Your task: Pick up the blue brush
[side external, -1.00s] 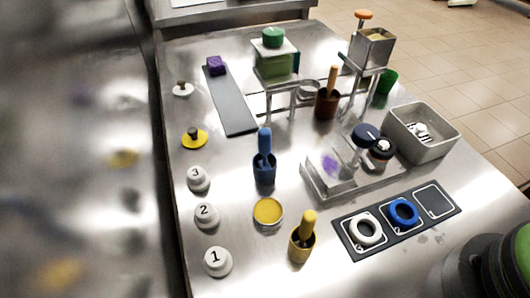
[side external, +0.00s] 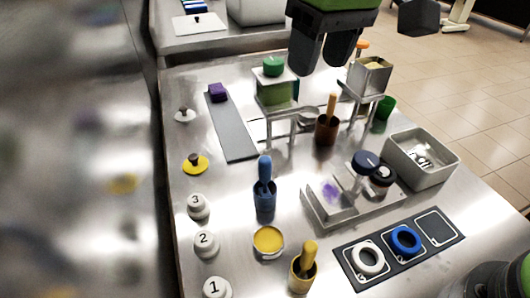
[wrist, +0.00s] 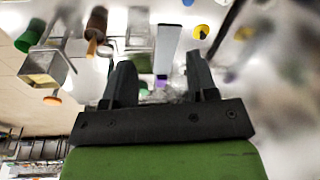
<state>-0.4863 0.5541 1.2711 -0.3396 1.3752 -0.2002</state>
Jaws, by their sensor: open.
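The blue brush (side external: 264,168) stands handle up in a blue cup (side external: 264,205) near the middle of the steel table in the side view. The cup hides its lower end. My gripper (side external: 322,68) is open and empty. It is high above the back of the table, up and to the right of the brush, and well apart from it. In the wrist view my gripper's fingers (wrist: 160,75) are spread with nothing held between them. A small blue piece at the top edge of that view may be the brush or its cup, but it is cut off.
A yellow cup with a wooden-handled tool (side external: 303,270) and a yellow dish (side external: 268,240) stand in front. Numbered white knobs (side external: 205,243) line the left.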

